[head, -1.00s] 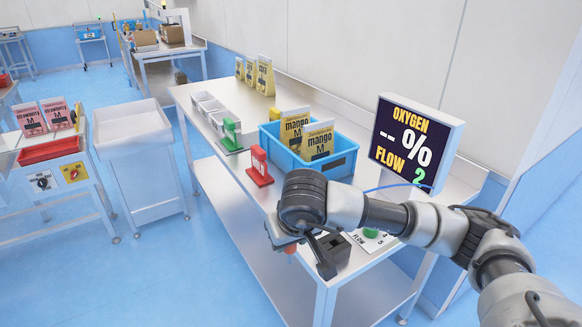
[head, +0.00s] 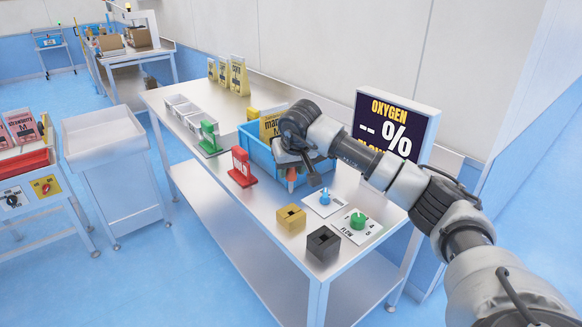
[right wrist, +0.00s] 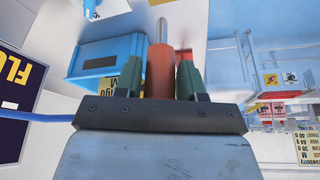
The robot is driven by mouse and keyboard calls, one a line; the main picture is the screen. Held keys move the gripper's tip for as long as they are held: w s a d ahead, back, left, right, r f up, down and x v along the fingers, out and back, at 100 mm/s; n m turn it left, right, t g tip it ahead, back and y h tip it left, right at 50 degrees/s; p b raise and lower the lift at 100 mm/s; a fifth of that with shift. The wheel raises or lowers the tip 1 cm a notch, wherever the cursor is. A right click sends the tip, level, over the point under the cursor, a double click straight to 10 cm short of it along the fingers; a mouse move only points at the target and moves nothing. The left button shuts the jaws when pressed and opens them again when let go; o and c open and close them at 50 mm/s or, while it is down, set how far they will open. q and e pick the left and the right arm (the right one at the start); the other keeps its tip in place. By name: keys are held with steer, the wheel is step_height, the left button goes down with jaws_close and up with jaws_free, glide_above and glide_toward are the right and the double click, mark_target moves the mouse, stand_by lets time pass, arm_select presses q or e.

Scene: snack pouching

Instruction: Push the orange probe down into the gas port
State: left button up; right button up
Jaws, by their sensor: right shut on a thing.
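My right gripper (head: 292,176) is shut on the orange probe (right wrist: 160,70), which has a thin metal tip. In the right wrist view the probe lies between the gripper's two green-sided fingers (right wrist: 159,82). In the head view the probe's orange end (head: 291,185) points down, above the table and in front of the blue bin. A black block (head: 323,243) and a yellow block (head: 291,217), each with a dark opening on top, stand near the table's front edge. Neither touches the probe. No label shows which one is the gas port. My left gripper is not in view.
A red stand (head: 242,166) and a green stand (head: 209,136) are left of the blue bin (head: 257,153). A blue knob (head: 325,197) and green flow knob (head: 358,219) sit on plates at the right. The oxygen screen (head: 395,126) stands behind my arm.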

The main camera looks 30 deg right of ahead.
mark_target(293, 181)
steer(key=shift+f+b, duration=1.25)
steer(key=shift+f, duration=0.65)
steer(key=shift+f+b, duration=0.55)
steer(key=shift+f, duration=0.45)
steer(key=shift+f+b, duration=1.05)
steer(key=shift+f, duration=1)
steer(key=o, duration=1)
steer(key=shift+o, duration=0.2)
steer(key=v, duration=1.1)
steer(key=shift+b, duration=0.4)
